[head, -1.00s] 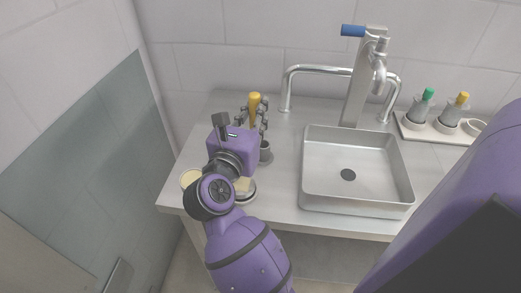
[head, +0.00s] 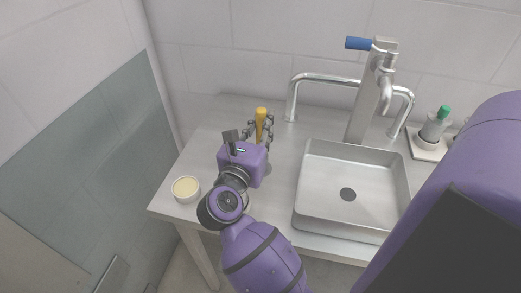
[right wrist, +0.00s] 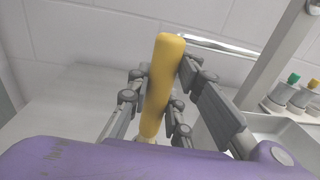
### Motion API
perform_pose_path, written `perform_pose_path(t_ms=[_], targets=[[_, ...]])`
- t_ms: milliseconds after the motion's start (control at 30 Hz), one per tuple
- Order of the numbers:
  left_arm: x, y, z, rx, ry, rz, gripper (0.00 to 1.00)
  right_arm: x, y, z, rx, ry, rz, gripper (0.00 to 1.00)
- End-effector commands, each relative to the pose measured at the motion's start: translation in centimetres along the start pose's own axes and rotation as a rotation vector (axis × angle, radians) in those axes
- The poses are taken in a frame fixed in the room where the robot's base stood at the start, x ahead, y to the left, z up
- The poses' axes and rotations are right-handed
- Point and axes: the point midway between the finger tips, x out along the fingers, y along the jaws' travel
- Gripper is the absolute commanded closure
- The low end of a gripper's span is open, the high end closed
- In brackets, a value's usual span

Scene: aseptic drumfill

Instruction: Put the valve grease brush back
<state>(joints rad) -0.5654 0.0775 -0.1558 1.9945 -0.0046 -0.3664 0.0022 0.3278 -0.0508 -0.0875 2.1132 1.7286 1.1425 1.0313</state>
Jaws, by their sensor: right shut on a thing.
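My right gripper (head: 258,132) is shut on the yellow handle (head: 262,122) of a brush, above the counter left of the sink. In the right wrist view the yellow handle (right wrist: 160,85) stands nearly upright, slightly tilted, between the fingers of my right gripper (right wrist: 156,103). The brush's lower end is hidden behind the gripper body. A round dish with pale yellow content (head: 185,188) sits at the counter's front left. At the right, a green-topped brush (head: 437,122) stands in a grey holder on a white tray (head: 428,150). My left gripper is not in view.
A square steel sink (head: 318,212) lies right of my right gripper. A tall tap with a blue lever (head: 358,43) and a curved pipe (head: 325,77) stand behind it. The counter (head: 212,135) is clear at the back left. My purple arm part covers the tray's right side.

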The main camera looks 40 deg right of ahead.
Motion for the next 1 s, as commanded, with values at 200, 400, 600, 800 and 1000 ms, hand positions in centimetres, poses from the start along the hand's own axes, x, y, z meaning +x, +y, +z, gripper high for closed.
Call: perform_pose_path(t_ms=[200,400,600,800,1000], targets=[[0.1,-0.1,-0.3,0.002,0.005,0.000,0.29,0.0,0.0,-2.5,-0.001,-0.001,0.001,1.00],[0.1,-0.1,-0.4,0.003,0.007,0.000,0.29,0.0,0.0,-5.2,-0.002,-0.002,0.001,1.00],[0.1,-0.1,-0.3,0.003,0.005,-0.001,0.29,0.0,0.0,-5.9,0.003,-0.001,0.000,1.00],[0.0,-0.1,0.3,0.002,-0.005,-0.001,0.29,0.0,0.0,-6.1,0.002,-0.001,0.000,1.00],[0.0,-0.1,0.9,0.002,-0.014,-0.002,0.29,0.0,0.0,-6.2,0.002,-0.001,0.001,0.65]])
